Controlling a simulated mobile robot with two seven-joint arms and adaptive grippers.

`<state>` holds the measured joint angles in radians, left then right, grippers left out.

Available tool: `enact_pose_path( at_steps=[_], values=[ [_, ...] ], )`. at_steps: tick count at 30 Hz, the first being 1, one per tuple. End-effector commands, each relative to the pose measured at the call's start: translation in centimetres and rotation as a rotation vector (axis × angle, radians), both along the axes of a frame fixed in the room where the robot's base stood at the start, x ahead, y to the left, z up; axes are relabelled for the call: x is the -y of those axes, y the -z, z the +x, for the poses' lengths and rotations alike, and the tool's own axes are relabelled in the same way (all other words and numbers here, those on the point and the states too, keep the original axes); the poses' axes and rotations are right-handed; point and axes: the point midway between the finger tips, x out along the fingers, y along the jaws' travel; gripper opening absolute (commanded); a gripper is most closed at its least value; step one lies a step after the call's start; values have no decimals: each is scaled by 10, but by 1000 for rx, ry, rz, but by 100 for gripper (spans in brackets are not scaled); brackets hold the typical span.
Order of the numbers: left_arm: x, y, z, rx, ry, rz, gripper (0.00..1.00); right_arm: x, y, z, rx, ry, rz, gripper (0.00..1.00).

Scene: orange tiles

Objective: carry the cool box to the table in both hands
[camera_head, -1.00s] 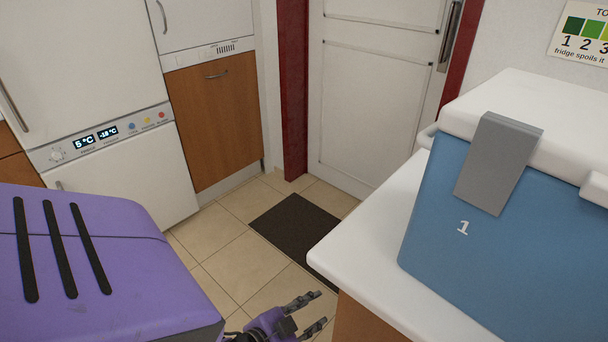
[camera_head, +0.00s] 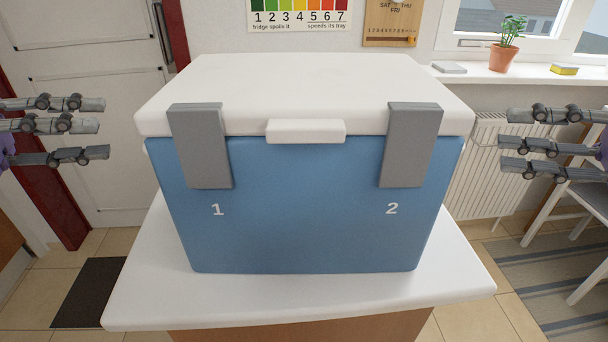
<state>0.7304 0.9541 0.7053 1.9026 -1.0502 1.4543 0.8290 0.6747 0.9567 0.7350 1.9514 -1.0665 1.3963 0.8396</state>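The cool box (camera_head: 305,225) is blue with a white lid (camera_head: 300,85), which is closed. Two grey latches, marked 1 (camera_head: 201,145) and 2 (camera_head: 410,145), lie down over its front. It stands upright on a white counter top (camera_head: 300,302). My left gripper (camera_head: 105,128) is at the left edge, open and empty, apart from the box's left side. My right gripper (camera_head: 505,140) is at the right edge, open and empty, apart from the box's right side. The box's side faces are hidden. I cannot tell which surface is the task's table.
A white chair (camera_head: 565,205) stands on a striped rug (camera_head: 520,270) at the right. A radiator (camera_head: 480,170) and a sill with a potted plant (camera_head: 505,55) are behind. A white door (camera_head: 95,70) and dark mat (camera_head: 88,290) are at the left.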

Motion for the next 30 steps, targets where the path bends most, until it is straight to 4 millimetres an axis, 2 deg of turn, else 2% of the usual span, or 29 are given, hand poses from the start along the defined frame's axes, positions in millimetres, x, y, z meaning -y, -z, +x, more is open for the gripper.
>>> enact_pose_path(
  at_steps=[13, 24, 30],
  values=[
    [6, 5, -1, -26, 8, 6, 34, -6, 5, 0, -26, -8, -2, 34],
    [54, 14, 18, -23, 11, 4, 34, -53, 14, 21, -25, -9, -1, 34],
    [70, 18, 24, -24, 7, 4, 34, -69, 17, 28, -26, -8, -1, 34]
  ],
)
